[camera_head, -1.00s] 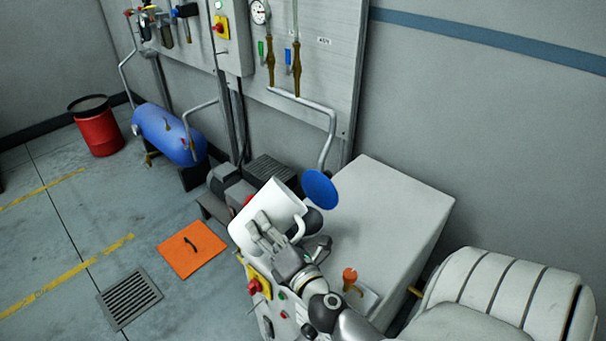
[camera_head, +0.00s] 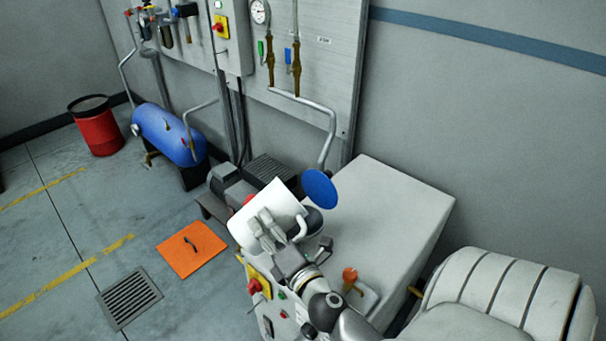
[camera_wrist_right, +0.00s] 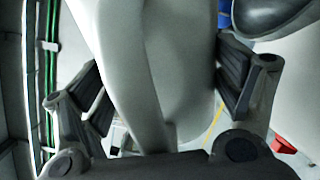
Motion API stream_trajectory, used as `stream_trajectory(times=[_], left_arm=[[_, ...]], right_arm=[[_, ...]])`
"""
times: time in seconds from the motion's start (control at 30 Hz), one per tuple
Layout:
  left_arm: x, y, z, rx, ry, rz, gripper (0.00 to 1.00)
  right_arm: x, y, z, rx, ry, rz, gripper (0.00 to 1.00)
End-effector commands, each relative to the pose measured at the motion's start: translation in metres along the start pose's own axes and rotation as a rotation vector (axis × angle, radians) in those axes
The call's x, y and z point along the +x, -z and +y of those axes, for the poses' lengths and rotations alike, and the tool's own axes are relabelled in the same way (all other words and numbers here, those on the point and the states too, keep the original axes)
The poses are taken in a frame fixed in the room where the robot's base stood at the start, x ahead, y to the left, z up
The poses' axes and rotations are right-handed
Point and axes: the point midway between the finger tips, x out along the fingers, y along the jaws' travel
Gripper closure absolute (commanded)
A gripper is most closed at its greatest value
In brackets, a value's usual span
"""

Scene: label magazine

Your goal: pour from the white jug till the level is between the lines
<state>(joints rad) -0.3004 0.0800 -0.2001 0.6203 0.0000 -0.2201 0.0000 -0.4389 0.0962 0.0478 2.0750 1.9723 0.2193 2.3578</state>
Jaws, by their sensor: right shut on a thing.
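The white jug (camera_head: 255,230) is tilted in the head view, its mouth end toward the blue round lid (camera_head: 320,188). It is held over the left edge of the pale machine cabinet (camera_head: 395,205), close beside a dark round part (camera_head: 313,221) below the lid. My right gripper (camera_head: 268,230) is shut on the jug. In the right wrist view the jug's pale body and handle (camera_wrist_right: 145,75) fill the space between the finger pads. The liquid, any stream and the level lines cannot be made out. My left gripper is out of view.
An orange-topped fitting (camera_head: 350,275) stands on the cabinet near my right forearm. A control panel with a red knob (camera_head: 254,287) is on the cabinet's front. An orange plate (camera_head: 191,250) and a grate (camera_head: 130,298) lie on the floor. A bent pipe (camera_head: 331,130) comes down behind.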

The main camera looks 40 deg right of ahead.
Motion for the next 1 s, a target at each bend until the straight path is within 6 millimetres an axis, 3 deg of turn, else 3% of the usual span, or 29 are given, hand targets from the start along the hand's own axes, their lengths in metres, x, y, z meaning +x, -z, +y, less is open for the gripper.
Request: stream_trajectory(times=[1.0], left_arm=[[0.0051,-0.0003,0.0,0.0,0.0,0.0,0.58]], right_arm=[[0.0004,-0.0001,-0.0032,0.114,-0.004,-0.001,0.62]])
